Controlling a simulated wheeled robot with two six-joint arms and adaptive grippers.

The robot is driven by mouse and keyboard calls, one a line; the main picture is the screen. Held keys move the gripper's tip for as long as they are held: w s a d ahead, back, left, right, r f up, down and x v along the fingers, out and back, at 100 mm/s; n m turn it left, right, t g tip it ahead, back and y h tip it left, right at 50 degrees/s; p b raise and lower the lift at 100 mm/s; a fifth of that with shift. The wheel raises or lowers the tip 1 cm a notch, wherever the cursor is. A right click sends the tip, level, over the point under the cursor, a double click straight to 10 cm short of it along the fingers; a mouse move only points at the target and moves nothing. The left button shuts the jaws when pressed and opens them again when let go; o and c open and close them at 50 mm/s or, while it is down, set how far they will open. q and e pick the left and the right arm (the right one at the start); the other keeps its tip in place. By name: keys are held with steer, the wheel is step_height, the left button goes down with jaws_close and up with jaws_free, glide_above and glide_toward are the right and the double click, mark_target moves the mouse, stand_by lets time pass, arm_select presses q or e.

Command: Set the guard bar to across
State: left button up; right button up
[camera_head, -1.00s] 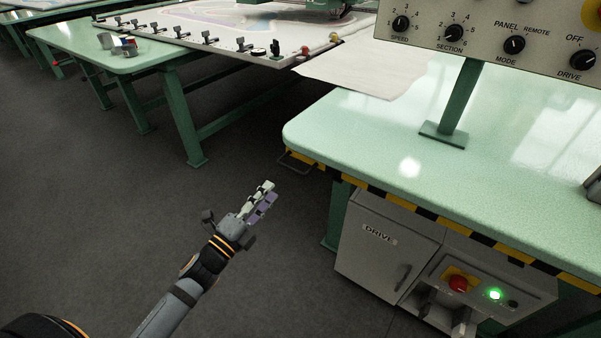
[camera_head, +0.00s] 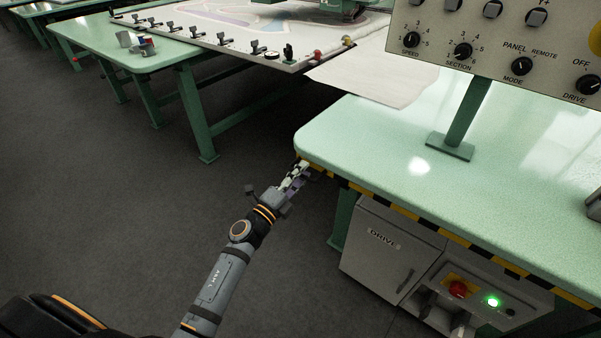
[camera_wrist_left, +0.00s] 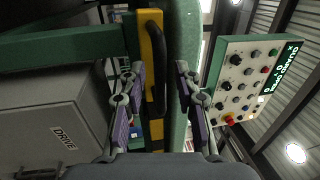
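A yellow and black striped bar (camera_head: 421,226) runs along the front edge of the pale green table; I take it for the guard bar. In the left wrist view its yellow face (camera_wrist_left: 147,48) runs upright and carries a dark looped handle (camera_wrist_left: 155,75). My left gripper (camera_head: 300,168) is at the table's left front corner. In the left wrist view my left gripper (camera_wrist_left: 159,80) is open, with one finger on each side of the handle. Contact cannot be told. In the head view the gripper hides the handle. My right gripper is not in view.
A control panel (camera_head: 500,50) stands on a post on the table (camera_head: 370,150). A tufting frame table (camera_head: 110,45) stands behind. Floor at left is clear.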

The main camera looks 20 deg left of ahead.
arm_select(q)
jaws_close()
steer(key=shift+w, duration=0.1)
stand_by(0.4)
